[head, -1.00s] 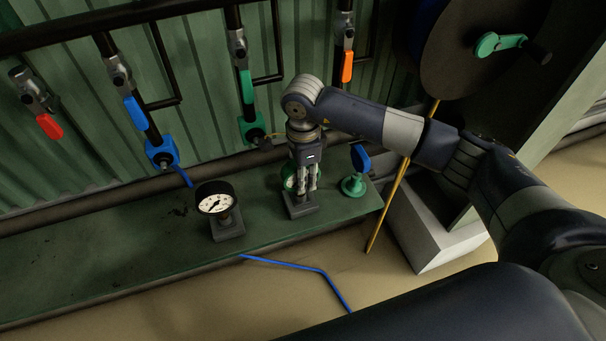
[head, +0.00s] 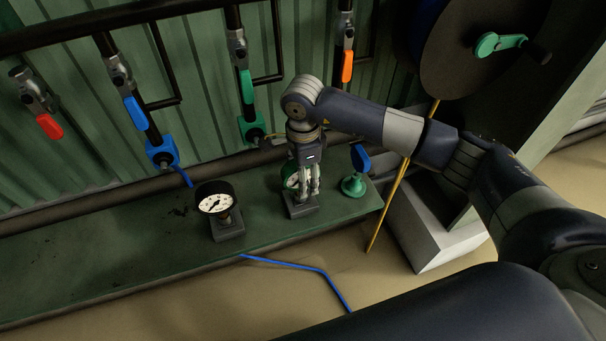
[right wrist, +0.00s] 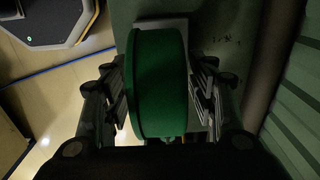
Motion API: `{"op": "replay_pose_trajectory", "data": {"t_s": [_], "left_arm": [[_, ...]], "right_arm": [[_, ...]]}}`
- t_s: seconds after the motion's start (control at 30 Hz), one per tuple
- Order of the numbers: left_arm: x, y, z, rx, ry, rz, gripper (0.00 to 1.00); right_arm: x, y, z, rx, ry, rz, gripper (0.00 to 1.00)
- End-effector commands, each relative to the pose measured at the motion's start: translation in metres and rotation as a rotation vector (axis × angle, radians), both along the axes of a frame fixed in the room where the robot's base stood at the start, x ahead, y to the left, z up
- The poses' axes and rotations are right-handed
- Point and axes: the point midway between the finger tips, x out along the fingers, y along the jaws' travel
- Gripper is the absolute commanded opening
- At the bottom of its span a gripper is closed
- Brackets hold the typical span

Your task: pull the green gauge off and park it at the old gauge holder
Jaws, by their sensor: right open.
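The green gauge (head: 291,179) with a white face is at the small grey block (head: 301,208) near the right end of the green bench. My right gripper (head: 309,188) points down over it and partly hides it. In the right wrist view the green gauge (right wrist: 160,83) lies between the spread fingers of my right gripper (right wrist: 166,95). The fingers stand close beside it; whether either one touches it I cannot tell. Whether the gauge is fully seated in the block is hidden. My left gripper is not in view.
A black gauge (head: 214,199) stands on another grey block to the left. A green fitting with a blue handle (head: 359,170) stands close to the right of my gripper. Valves and pipes line the wall behind. The bench's left part (head: 80,270) is clear.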

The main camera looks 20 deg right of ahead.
Motion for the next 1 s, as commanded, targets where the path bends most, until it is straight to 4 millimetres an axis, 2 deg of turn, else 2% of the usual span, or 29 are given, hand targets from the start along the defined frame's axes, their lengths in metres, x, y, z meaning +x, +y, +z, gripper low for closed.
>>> {"op": "replay_pose_trajectory", "data": {"t_s": [0.37,1.0], "left_arm": [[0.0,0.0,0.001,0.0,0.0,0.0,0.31],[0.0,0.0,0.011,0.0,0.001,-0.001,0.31]], "right_arm": [[0.0,0.0,0.002,0.0,-0.001,0.0,0.53],[0.0,0.0,0.02,0.0,-0.001,0.0,0.53]]}}
